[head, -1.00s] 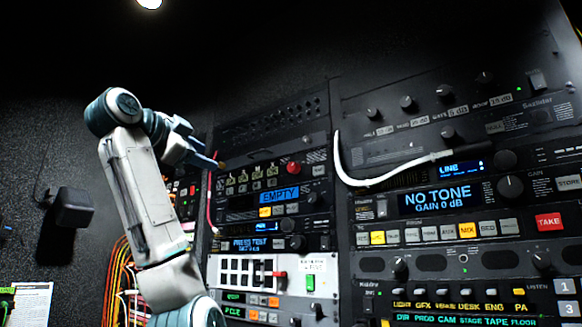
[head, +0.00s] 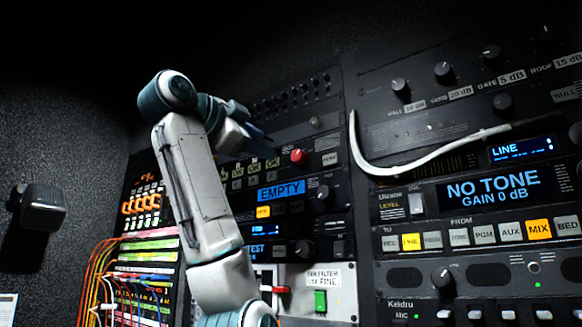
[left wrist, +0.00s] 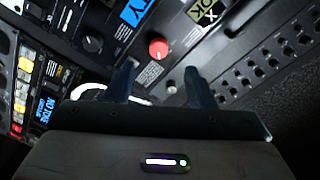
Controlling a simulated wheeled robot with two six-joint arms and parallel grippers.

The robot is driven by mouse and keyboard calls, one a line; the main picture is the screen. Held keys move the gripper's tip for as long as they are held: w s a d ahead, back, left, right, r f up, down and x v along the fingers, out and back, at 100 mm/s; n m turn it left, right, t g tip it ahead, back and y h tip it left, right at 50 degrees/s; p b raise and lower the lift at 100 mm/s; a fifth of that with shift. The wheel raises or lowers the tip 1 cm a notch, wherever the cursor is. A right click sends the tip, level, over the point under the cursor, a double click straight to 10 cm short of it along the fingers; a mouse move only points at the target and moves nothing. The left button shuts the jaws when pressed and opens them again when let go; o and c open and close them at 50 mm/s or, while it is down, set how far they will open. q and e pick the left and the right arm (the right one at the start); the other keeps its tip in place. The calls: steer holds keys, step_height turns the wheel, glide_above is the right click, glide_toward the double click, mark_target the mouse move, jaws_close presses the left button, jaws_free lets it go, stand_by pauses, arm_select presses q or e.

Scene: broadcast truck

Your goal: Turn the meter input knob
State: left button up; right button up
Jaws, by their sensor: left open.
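The rack unit with the NO TONE display (head: 493,188) and the smaller LINE display (head: 520,150) is at the right of the head view. A dark round knob (head: 575,134) sits right of the LINE display, cut by the picture's edge. I cannot read a label naming it the meter input knob. My left gripper (head: 258,138) is in front of the rack further left, by the EMPTY unit, well apart from that knob. In the left wrist view its fingers (left wrist: 162,88) are apart and empty, with a red knob (left wrist: 158,48) beyond them. My right gripper is not in view.
A white cable (head: 430,150) loops across the right rack between my left gripper and the LINE display. Several knobs stick out above it. Coloured patch cables (head: 100,270) hang at the lower left. A dark box (head: 40,206) is on the left wall.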

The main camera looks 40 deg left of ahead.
mark_target(296, 155)
arm_select(q)
steer(key=w+p, duration=0.2)
steer(key=w, duration=0.1)
steer(key=w+p, duration=0.5)
steer(key=w, duration=0.1)
steer(key=shift+r, duration=0.3)
steer(key=shift+w+d+p, duration=0.15)
steer(key=shift+w+p, duration=0.15)
steer(key=shift+w+d, duration=0.1)
steer(key=shift+w, duration=0.05)
steer(key=shift+c, duration=0.2)
steer(key=c, duration=0.9)
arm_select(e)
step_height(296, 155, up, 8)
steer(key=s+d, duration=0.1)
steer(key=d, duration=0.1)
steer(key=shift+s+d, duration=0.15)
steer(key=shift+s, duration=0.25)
